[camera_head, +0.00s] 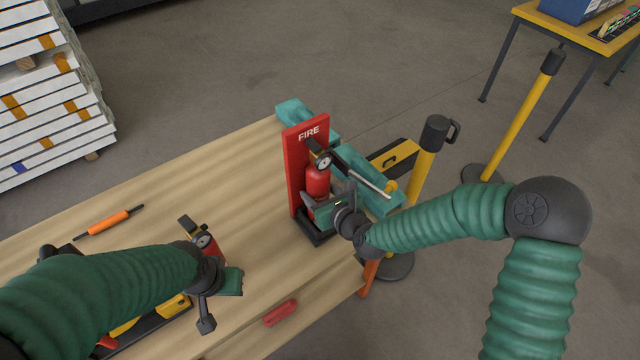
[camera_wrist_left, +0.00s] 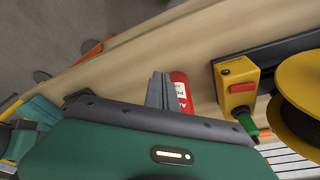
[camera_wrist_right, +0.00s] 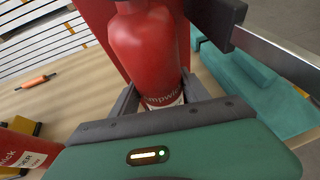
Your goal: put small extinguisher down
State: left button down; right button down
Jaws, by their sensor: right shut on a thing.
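The small red extinguisher (camera_head: 318,181) with a gauge stands upright at a red FIRE board (camera_head: 293,150) with a black base (camera_head: 313,234). My right gripper (camera_head: 328,202) is shut on its body; in the right wrist view the fingers flank the red cylinder (camera_wrist_right: 145,50). I cannot tell whether its bottom touches the base. A second red extinguisher (camera_head: 207,243) is partly hidden behind my left arm. My left gripper (camera_wrist_left: 162,90) has its fingers together, apparently empty, beside a red labelled cylinder (camera_wrist_left: 181,88).
A yellow reel (camera_wrist_left: 300,95) and a yellow button box (camera_wrist_left: 237,88) are near my left gripper.

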jog(key=shift+s+d+f, duration=0.15)
jog(key=shift+d+f, duration=0.1)
jog(key=shift+f, duration=0.3)
jog(key=shift+s+d+f, duration=0.15)
jog(key=shift+d+f, duration=0.05)
jog(key=shift+f, duration=0.3)
jog(key=shift+d+f, duration=0.2)
jog(key=shift+d, duration=0.35)
jog(key=c, duration=0.7)
grip_release()
jog(key=shift+a+f, duration=0.15)
jog(key=shift+c, duration=0.2)
jog(key=shift+o, duration=1.1)
jog(key=shift+a, duration=0.55)
jog(key=shift+d, duration=0.45)
jog(key=p+v, duration=0.1)
jog(key=v, duration=1)
jog(key=s+d+f+n+g+h, duration=0.3)
jog(key=s+d+f+n+g, duration=0.3)
jog(key=n, duration=0.9)
pick_arm(q)
jog(key=shift+s+d+r, duration=0.35)
jog(key=shift+d+r, duration=0.4)
pick_arm(e)
jog(key=s+d+r+n+g+h, duration=0.3)
jog(key=s+d+n, duration=0.6)
jog(key=n, duration=0.6)
jog(key=shift+s+r+n, duration=0.3)
jog(key=shift+s+r, duration=0.2)
jog(key=shift+r, duration=0.2)
